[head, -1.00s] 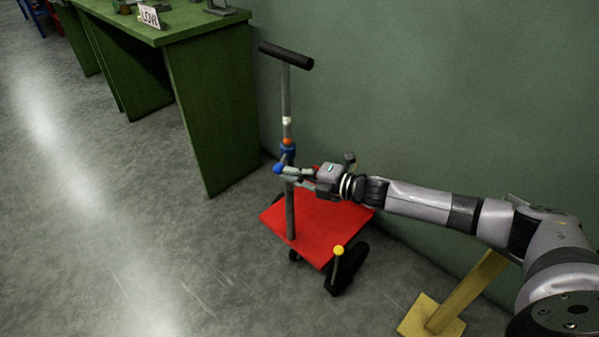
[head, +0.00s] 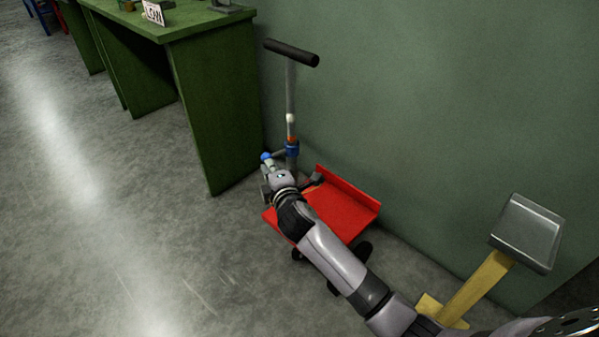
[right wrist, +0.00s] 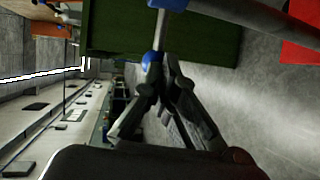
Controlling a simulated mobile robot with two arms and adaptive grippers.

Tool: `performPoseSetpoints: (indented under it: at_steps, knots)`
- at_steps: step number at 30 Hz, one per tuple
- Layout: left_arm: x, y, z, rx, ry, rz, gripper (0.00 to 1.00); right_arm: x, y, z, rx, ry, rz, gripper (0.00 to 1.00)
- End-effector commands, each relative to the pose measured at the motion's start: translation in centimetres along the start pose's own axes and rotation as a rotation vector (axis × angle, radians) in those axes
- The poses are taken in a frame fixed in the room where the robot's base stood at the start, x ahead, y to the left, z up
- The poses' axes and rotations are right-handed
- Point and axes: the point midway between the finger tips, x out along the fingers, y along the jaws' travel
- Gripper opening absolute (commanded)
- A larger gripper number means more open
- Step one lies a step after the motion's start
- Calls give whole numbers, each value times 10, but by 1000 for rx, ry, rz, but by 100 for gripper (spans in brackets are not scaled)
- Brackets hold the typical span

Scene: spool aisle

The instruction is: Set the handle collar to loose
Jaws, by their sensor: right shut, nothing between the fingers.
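A blue collar (head: 291,148) sits around the grey upright post of a red trolley, just below an orange band (head: 292,138). A short grey lever with a blue ball knob (head: 266,157) sticks out from the collar to the left. In the right wrist view the knob (right wrist: 152,60) is beside the tips of my right gripper (right wrist: 163,76), and the collar (right wrist: 170,3) is at the top edge. My right gripper (head: 268,169) is shut with nothing in it, close by the knob; whether it touches is unclear. My left gripper is not in view.
The red trolley deck (head: 340,208) stands by the green wall, partly behind my right arm. The post has a black crossbar handle (head: 291,52). A green bench (head: 215,105) is at the left, a yellow stand with a grey top (head: 527,232) at the right. Floor at left is clear.

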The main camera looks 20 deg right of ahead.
Motion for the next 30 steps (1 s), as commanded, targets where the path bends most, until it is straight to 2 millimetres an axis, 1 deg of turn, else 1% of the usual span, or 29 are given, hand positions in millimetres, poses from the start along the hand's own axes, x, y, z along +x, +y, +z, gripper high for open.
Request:
performPoseSetpoints:
  at_steps: [1,5,13,21,30]
  knots:
    - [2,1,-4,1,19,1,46,4,0,-5,16,-36,-3,0]
    - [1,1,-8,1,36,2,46,11,2,-7,7,-44,0,0]
    - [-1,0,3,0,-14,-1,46,22,6,-13,6,-41,1,0]
    - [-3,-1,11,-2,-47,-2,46,27,6,-15,6,-39,3,0]
    - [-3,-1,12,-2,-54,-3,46,27,7,-15,6,-38,4,0]
